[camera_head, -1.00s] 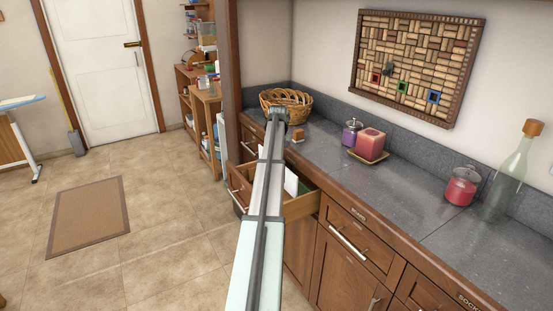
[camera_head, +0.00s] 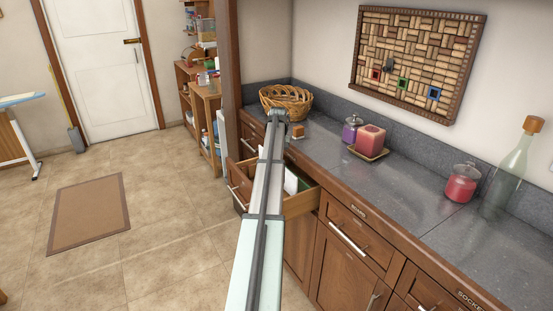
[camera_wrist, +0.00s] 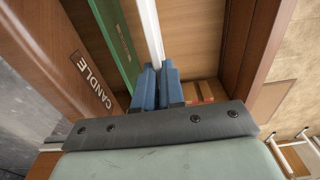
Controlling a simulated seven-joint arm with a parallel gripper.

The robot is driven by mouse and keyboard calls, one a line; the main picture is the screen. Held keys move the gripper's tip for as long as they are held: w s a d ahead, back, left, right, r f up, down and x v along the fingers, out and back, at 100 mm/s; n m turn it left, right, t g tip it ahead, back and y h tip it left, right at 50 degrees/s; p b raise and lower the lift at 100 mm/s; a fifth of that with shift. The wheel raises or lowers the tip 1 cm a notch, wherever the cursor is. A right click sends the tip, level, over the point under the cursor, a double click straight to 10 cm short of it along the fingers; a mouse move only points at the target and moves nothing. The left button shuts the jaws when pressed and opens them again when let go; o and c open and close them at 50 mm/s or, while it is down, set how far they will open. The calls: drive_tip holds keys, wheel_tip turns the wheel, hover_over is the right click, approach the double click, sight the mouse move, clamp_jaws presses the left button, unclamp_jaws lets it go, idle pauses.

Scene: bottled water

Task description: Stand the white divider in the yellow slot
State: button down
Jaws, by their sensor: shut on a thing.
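The white divider (camera_wrist: 149,28) is a thin upright panel in the wrist view, gripped between the blue fingers of my gripper (camera_wrist: 156,72). It also shows in the camera_head view (camera_head: 291,183), just right of my arm, over the open drawer (camera_head: 300,204). A green divider (camera_wrist: 116,38) stands to its left in the wrist view, apart from it, along the drawer front labelled CANDLE. Small red and yellowish marks (camera_wrist: 205,91) show on the drawer floor right of the fingers. I cannot tell whether they are the yellow slot. The divider's lower edge is hidden.
The drawer's wooden side wall (camera_wrist: 248,50) is right of my gripper in the wrist view. The counter (camera_head: 330,150) holds a basket (camera_head: 286,99), a purple jar (camera_head: 352,130), a pink candle (camera_head: 370,141), a red jar (camera_head: 462,185) and a corked bottle (camera_head: 508,175).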

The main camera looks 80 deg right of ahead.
drive_tip(key=shift+f, duration=3.65)
drive_tip(key=c, duration=1.1)
unclamp_jaws()
drive_tip(key=shift+c, duration=0.2)
drive_tip(key=r, duration=1.4)
drive_tip(key=shift+s+a, duration=0.25)
drive_tip(key=shift+f, duration=0.1)
